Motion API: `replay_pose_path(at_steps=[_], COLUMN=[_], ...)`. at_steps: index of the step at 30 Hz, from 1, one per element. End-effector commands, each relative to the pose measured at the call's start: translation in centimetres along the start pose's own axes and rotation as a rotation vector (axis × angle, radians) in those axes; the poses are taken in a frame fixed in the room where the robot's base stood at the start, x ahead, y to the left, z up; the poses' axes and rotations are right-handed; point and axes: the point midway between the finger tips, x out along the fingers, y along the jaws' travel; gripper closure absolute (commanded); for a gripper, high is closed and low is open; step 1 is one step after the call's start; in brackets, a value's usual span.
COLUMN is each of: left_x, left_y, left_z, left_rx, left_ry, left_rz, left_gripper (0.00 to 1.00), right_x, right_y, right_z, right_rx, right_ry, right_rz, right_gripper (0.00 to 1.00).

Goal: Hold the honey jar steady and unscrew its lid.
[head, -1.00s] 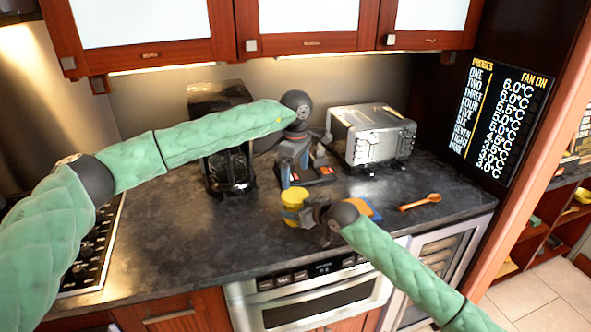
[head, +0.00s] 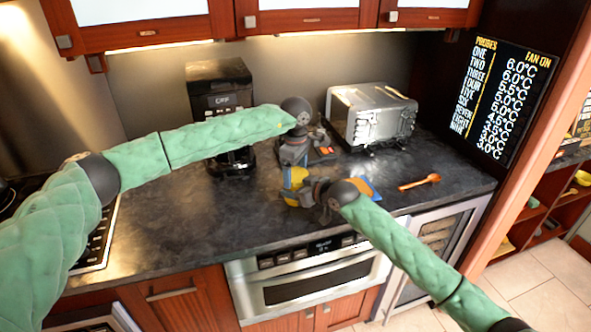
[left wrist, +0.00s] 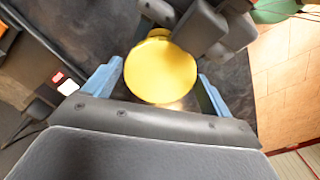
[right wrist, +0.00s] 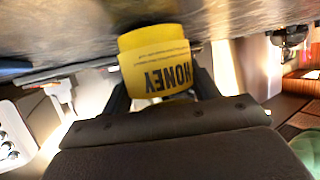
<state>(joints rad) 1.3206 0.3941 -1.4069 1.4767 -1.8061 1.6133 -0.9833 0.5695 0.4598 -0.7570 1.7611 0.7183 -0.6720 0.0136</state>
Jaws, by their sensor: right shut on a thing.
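The yellow honey jar (head: 293,192) stands on the dark counter near its front edge. Its label reads HONEY, upside down, in the right wrist view (right wrist: 160,78). My right gripper (head: 305,190) is shut on the jar's body from the right. My left gripper (head: 294,168) points down just above the jar, its blue fingers spread. In the left wrist view the round yellow lid (left wrist: 160,70) lies between those open fingers, with a gap on each side. In the head view the left gripper hides most of the lid.
A black coffee maker (head: 218,90) stands behind my left arm. A silver toaster (head: 372,115) is at the back right.

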Motion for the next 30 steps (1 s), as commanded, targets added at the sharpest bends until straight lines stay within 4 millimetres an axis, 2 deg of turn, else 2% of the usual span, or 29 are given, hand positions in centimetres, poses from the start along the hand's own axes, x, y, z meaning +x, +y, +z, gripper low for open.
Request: replay_pose_path(at_steps=[1,5,6,11,21,30], left_x=[0.0,-0.02,-0.02,-0.03,-0.03,-0.06], left_y=[0.0,0.01,0.01,0.02,0.04,0.05], left_z=[0.0,0.0,-0.01,-0.01,-0.03,-0.03], left_rx=[0.0,0.0,0.0,-0.017,-0.283,-0.301], left_ry=[0.0,0.0,0.0,0.0,0.0,0.0], left_rz=[0.0,0.0,0.0,0.0,0.001,0.001], left_gripper=[0.27,0.52,0.54,0.54,0.54,0.54], right_x=[0.0,0.0,0.0,0.0,0.01,0.01], right_y=[0.02,0.0,0.0,-0.01,-0.04,-0.07], right_z=[0.03,0.03,0.03,0.03,0.03,0.02], right_rx=[0.0,0.0,0.0,0.0,0.0,0.0], right_ry=[-0.001,0.0,0.0,0.0,0.0,0.0], right_rz=[0.0,0.0,0.0,0.0,-0.001,-0.001], right_gripper=[1.0,1.0,1.0,1.0,1.0,1.0])
